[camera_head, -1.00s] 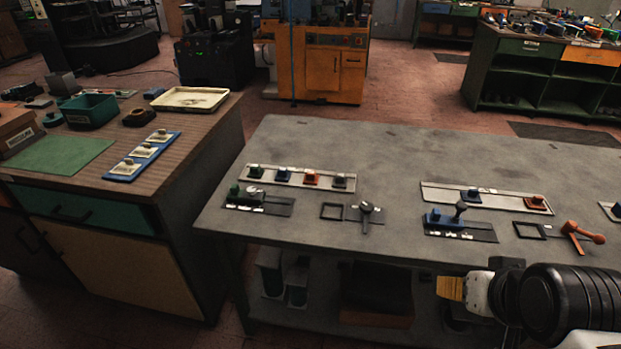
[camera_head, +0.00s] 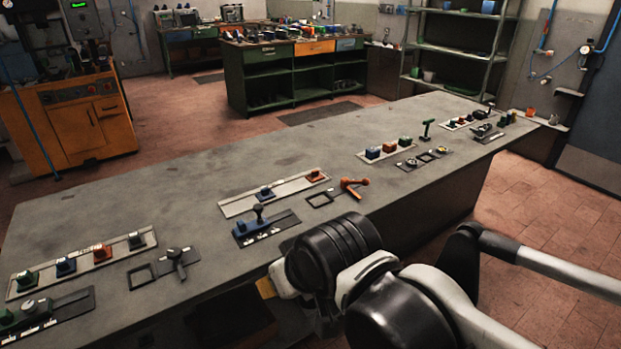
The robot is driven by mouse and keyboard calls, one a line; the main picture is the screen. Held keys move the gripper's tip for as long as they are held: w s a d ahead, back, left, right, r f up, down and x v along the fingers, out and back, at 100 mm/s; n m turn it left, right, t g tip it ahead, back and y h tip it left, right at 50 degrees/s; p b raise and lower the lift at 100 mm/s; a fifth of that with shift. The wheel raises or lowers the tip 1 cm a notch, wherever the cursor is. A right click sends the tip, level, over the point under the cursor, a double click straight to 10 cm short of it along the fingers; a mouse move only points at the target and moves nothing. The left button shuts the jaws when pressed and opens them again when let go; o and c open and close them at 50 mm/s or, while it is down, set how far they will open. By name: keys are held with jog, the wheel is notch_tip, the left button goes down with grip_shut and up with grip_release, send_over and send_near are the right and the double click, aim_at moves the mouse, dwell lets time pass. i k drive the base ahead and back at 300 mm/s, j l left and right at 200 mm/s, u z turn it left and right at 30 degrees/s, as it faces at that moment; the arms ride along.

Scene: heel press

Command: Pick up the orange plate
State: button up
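Several small orange pieces lie on the grey workbench (camera_head: 200,215); I cannot tell which is the orange plate. One orange piece (camera_head: 316,175) sits at the right end of a pale tray (camera_head: 240,207). Another orange piece (camera_head: 102,252) is in the near left tray (camera_head: 60,283), and one more (camera_head: 390,147) is in a tray farther right. My gripper (camera_head: 266,288) is at the bench's front edge, with a yellowish tip showing. My arm hides most of it, so its opening is not visible. It is apart from all the orange pieces.
An orange lever tool (camera_head: 352,186) and a dark blue fixture (camera_head: 262,228) stand near the front edge. The bench's back left surface is clear. A green cabinet (camera_head: 250,80) and an orange machine cabinet (camera_head: 80,125) stand behind.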

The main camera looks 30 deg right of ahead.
aim_at(316, 176)
jog(key=i+l+z, duration=0.1)
jog(key=l+z, duration=0.15)
jog(key=z, duration=0.15)
jog(key=i+l+z, duration=0.15)
jog(key=z, duration=0.2)
jog(key=i+l+z, duration=0.2)
jog(key=z, duration=0.2)
